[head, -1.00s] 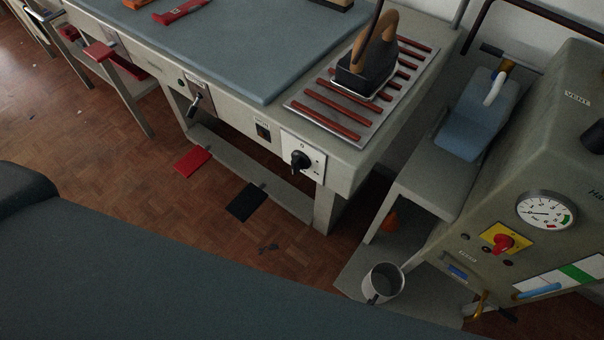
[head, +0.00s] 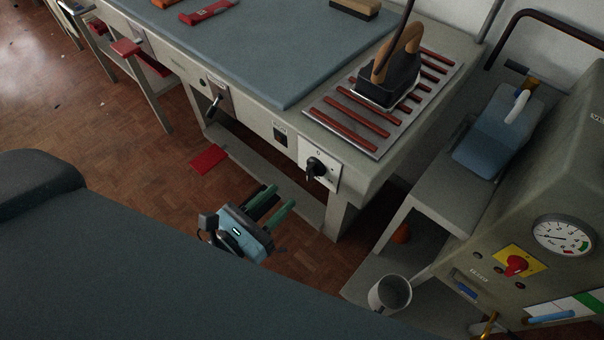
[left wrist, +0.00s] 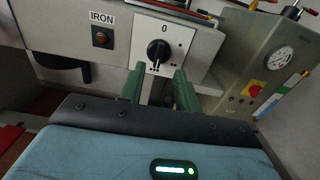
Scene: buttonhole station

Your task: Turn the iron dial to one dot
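The iron dial (head: 316,169) is a black knob on a white plate on the front of the ironing table. In the left wrist view the dial (left wrist: 158,52) has a 0 above it and small marks below it; I cannot tell clearly which mark it points to. My left gripper (head: 276,198) has green fingers. It is open and empty, below and in front of the dial, apart from it. In the left wrist view the left gripper (left wrist: 157,80) has its fingers apart, with the dial just beyond and between them. My right gripper is not in view.
An iron (head: 388,80) stands on a slatted rest (head: 345,122) above the dial. A switch labelled IRON (left wrist: 102,38) is left of the dial. A lever (head: 214,102) hangs farther left. A red pedal (head: 208,159) lies below. A boiler (head: 540,190) and a mug (head: 390,293) are at right.

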